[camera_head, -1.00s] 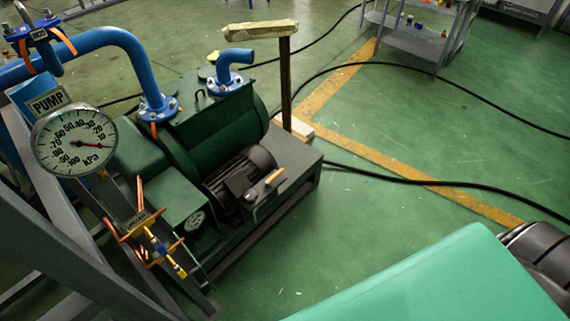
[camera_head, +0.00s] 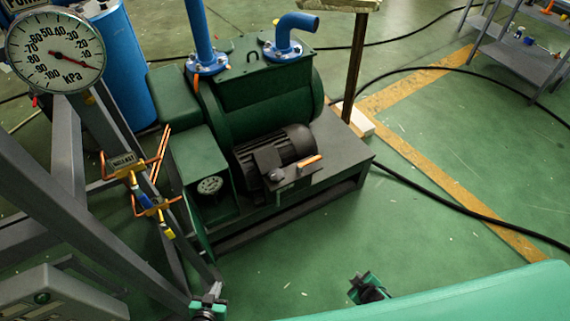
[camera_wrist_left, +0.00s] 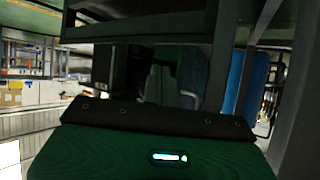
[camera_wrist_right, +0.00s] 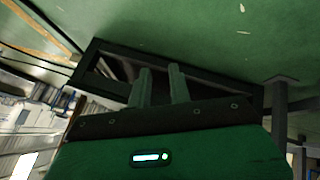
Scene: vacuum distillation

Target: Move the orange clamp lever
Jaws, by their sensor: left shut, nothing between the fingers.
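An orange lever (camera_head: 305,161) lies on a small dark plate beside the black motor (camera_head: 275,147) of the green pump (camera_head: 260,85). Which orange part is the task's clamp lever is not certain; orange handles also sit on the labelled valve (camera_head: 125,165) at left. My left gripper (camera_head: 213,291) is low in the head view, by the foot of the grey frame, below the pump, shut and empty. My right gripper (camera_head: 360,284) is at the bottom centre right, apart from the pump. Its two fingers (camera_wrist_right: 160,82) stand apart in the right wrist view, with nothing between them.
A grey frame (camera_head: 75,225) with a kPa gauge (camera_head: 54,52) fills the left side. A wooden post (camera_head: 354,70) stands behind the pump base. A black hose (camera_head: 440,200) crosses the floor. The green floor between the pump and my base is clear.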

